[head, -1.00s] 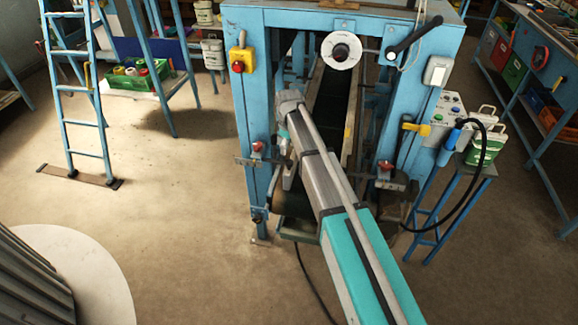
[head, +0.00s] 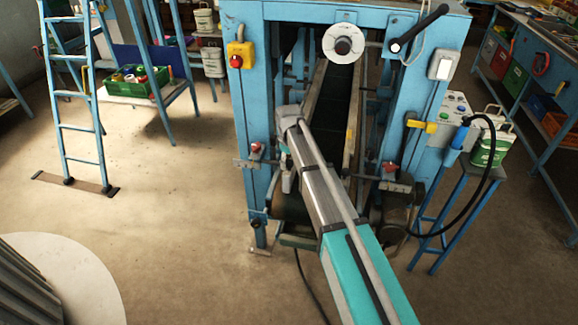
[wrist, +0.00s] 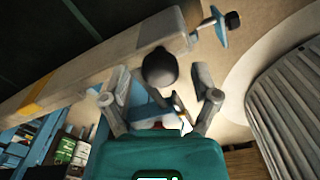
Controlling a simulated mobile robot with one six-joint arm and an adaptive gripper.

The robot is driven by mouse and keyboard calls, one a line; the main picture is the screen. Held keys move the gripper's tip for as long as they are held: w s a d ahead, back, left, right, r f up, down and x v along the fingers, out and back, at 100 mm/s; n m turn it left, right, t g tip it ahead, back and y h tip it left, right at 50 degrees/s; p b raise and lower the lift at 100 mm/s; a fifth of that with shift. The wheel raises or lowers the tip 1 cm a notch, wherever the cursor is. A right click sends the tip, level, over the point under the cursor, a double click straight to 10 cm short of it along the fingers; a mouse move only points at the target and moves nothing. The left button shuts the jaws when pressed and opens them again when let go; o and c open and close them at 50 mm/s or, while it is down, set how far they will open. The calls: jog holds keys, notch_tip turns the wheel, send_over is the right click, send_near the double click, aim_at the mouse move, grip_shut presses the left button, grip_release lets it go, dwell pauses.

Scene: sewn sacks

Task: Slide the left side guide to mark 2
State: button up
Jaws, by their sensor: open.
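In the head view two pale side guides flank the dark belt inside the blue machine. The left side guide (head: 313,92) is partly hidden by my arm. In the wrist view a pale guide beam (wrist: 120,62) with a yellow patch crosses above my gripper; I cannot tell which guide it is. A dark round knob (wrist: 159,68) shows between and just beyond the fingertips. My gripper (wrist: 160,98) is open, its two fingers apart on either side of the knob, with no clear contact. In the head view my gripper (head: 287,178) is at the machine's left front, its fingers unclear.
The blue machine frame (head: 250,110) has posts on both sides of the opening. Red-topped clamps (head: 256,150) sit on its front. A control box with a hose (head: 490,185) stands at right. A ladder (head: 75,125) stands at left.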

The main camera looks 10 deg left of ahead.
jog(key=shift+f, duration=0.25)
jog(key=shift+c, duration=0.3)
grip_shut()
jog(key=shift+a, duration=0.1)
